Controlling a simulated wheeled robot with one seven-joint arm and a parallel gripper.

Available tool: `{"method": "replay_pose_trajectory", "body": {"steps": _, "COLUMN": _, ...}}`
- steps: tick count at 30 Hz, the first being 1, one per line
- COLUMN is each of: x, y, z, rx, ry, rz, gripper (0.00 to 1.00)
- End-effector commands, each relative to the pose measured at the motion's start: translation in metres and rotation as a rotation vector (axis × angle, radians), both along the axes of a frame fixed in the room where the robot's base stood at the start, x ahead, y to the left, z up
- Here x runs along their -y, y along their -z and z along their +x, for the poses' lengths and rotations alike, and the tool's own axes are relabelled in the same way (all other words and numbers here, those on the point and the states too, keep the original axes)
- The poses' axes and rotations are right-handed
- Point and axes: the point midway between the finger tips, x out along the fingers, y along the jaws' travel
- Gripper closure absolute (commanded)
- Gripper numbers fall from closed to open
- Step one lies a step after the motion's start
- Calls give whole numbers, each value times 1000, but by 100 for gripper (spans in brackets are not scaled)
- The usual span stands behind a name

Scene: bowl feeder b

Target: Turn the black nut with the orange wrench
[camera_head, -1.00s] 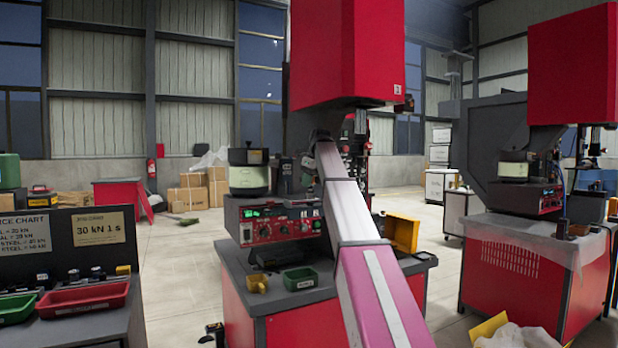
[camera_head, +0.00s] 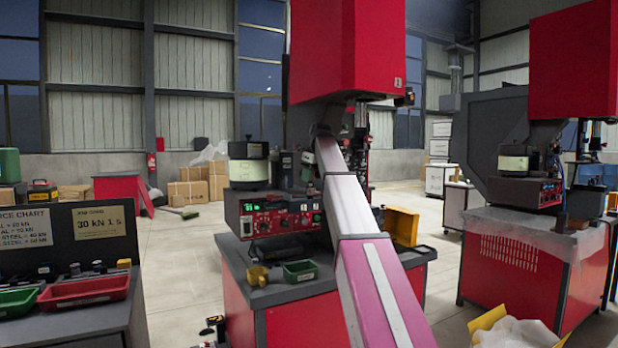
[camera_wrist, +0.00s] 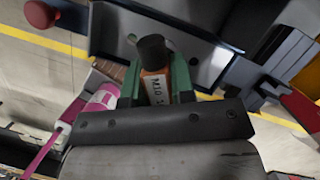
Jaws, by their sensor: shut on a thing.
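In the wrist view my gripper (camera_wrist: 156,90) has green fingers shut on an orange piece marked "M10", which I take to be the orange wrench (camera_wrist: 157,84). Only a short part of the wrench shows between the fingers. A black round piece (camera_wrist: 151,53) sits at its far end, in front of a grey plate. I cannot tell whether this is the black nut or part of the wrench, or whether they touch. In the head view my arm reaches to the middle red press, and my gripper and the wrench cannot be made out there.
The middle red press (camera_head: 346,55) has a control panel (camera_head: 275,224). A yellow cup (camera_head: 257,276), a green bin (camera_head: 300,271) and a yellow bin (camera_head: 402,226) stand on its bench. A red knob (camera_wrist: 40,14) shows at the wrist view's upper left. Open floor lies left of the bench.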

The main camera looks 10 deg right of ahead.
Motion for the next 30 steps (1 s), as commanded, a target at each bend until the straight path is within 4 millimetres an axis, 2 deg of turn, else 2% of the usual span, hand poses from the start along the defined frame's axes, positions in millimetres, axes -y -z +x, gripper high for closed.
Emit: {"method": "replay_pose_trajectory", "body": {"steps": 30, "x": 0, "y": 12, "z": 0, "rx": 0, "ry": 0, "rz": 0, "gripper": 100}}
